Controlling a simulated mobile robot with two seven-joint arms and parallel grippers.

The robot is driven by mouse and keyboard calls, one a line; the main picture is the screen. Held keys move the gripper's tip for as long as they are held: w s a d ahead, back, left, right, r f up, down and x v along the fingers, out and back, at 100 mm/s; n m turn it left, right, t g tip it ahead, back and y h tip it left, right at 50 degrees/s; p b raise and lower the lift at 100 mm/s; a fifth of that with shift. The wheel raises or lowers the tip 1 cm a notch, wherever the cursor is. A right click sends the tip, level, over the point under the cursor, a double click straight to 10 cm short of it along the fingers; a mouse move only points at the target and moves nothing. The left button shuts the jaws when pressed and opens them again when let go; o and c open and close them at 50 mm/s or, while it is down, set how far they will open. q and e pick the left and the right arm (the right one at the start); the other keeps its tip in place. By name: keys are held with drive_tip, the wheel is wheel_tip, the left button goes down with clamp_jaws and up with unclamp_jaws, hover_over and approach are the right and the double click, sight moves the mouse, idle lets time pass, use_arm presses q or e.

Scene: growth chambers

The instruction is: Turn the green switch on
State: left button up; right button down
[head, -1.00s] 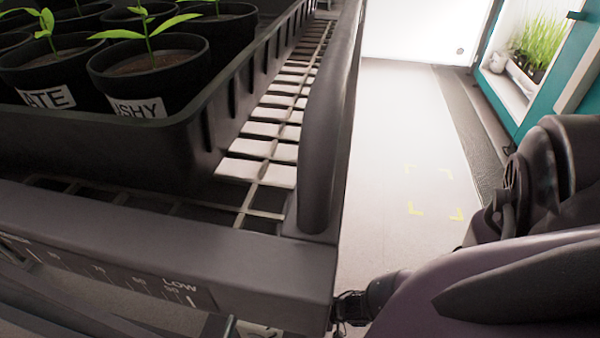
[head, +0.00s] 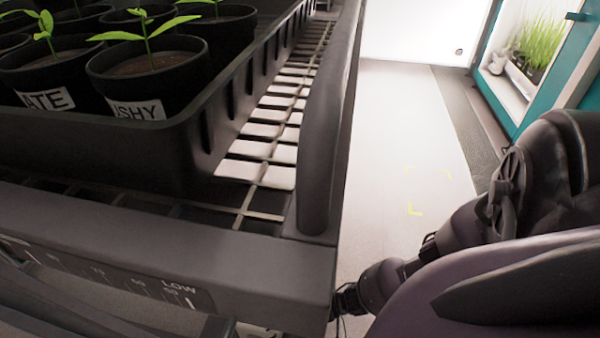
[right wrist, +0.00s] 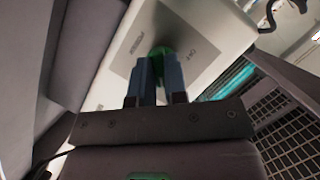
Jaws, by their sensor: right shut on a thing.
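The green switch (right wrist: 160,49) sits on a pale box (right wrist: 207,29) with a dark-lettered label, in the upper middle of the right wrist view. My right gripper (right wrist: 158,62) has its two blue-grey fingers at the switch, one on each side, shut on it. The fingers hide part of the switch, and I cannot tell its exact setting. In the head view the switch and the right gripper are out of sight. My left gripper is in neither view.
A shelf rack (head: 160,250) with a black tray (head: 100,150) of potted seedlings (head: 150,62) fills the left of the head view. Pale floor (head: 400,130) lies clear to its right. A teal-framed growth chamber (head: 583,48) stands at far right.

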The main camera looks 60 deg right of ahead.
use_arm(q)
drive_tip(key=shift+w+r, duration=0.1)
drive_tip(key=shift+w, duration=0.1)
use_arm(e)
drive_tip(key=shift+w+a+r, duration=0.15)
drive_tip(key=shift+w, duration=0.2)
drive_tip(key=c, duration=1.1)
unclamp_jaws()
drive_tip(key=shift+c, duration=0.2)
drive_tip(key=shift+s, duration=0.1)
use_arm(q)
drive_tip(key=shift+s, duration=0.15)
use_arm(e)
drive_tip(key=shift+s, duration=0.15)
use_arm(q)
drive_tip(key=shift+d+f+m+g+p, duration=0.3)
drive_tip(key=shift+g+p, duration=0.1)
drive_tip(key=shift+p, duration=0.45)
use_arm(e)
drive_tip(key=v, duration=1)
drive_tip(key=shift+s+d, duration=0.25)
drive_tip(key=shift+d, duration=0.05)
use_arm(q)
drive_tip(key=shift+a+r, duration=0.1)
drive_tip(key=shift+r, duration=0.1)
